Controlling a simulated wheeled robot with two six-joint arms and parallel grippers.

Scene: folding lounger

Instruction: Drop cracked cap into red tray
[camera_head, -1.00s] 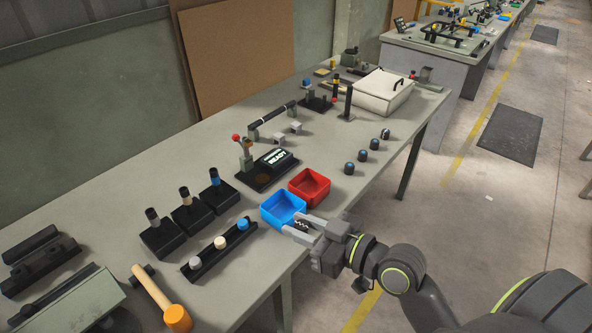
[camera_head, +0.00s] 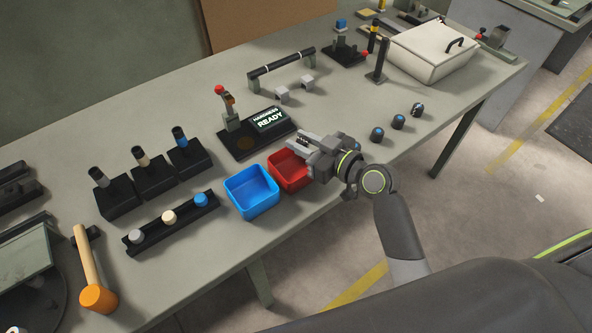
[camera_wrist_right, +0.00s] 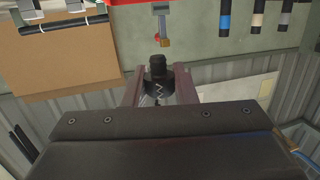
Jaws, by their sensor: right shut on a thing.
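My right gripper (camera_head: 306,142) is shut on the cracked cap, a dark cap with a white zigzag line, held between the two fingers; the cap (camera_wrist_right: 157,82) shows clearly in the right wrist view. The gripper is over the red tray (camera_head: 284,172) and covers its right part. The tray's visible inside looks empty; the rest is hidden. The blue tray (camera_head: 252,192) stands beside it on the left and is empty. My left gripper is not in view.
Several dark caps, such as this one (camera_head: 398,121), stand in a row to the right. A tester with a lit READY display (camera_head: 269,119) and a red-knobbed lever is behind the red tray. A rack (camera_head: 172,222) with three caps lies left, near a mallet (camera_head: 96,295).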

